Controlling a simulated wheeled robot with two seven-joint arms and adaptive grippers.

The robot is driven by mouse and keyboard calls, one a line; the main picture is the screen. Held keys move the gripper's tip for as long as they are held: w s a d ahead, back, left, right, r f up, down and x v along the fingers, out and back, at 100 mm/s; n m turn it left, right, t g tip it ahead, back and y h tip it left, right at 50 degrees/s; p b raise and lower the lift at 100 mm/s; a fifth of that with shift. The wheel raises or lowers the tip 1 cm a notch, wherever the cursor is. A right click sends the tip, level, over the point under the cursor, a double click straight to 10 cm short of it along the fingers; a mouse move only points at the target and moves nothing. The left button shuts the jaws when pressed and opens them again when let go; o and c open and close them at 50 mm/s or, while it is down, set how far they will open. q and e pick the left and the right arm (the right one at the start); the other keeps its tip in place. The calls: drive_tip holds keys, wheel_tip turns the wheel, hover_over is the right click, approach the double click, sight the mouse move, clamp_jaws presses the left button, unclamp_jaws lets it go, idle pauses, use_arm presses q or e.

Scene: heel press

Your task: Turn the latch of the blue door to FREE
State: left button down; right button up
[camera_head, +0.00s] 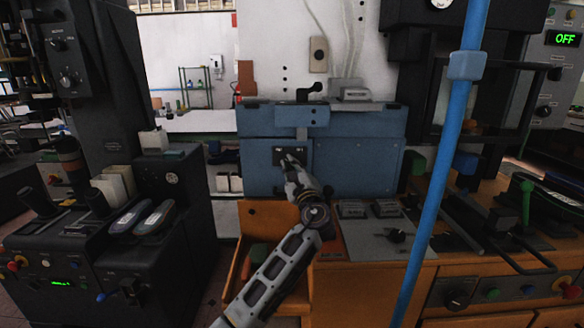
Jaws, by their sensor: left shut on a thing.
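The blue door (262,178) is on the front of a blue box-shaped unit at the middle of the head view. A small dark latch plate (279,155) with tiny pale labels is on the door; the labels are too small to read. My left gripper (287,160) reaches up from below and is shut on the latch at this plate. Its fingers cover the latch, so which way it points cannot be told. My right gripper is not in view.
A black lever (310,91) stands on top of the blue unit. An orange bin (246,272) is below it, and a grey panel (368,245) with a knob is to the right. A blue pole (433,190) rises at the right. Dark machines stand at both sides.

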use_arm(q)
drive_tip(key=shift+r, duration=0.2)
drive_tip(key=c, duration=1.6)
unclamp_jaws()
drive_tip(key=shift+o, duration=0.5)
drive_tip(key=shift+a+f, duration=0.1)
drive_tip(key=shift+f, duration=0.05)
drive_tip(key=v, duration=0.7)
drive_tip(key=shift+s, duration=0.15)
drive_tip(key=shift+f, duration=0.15)
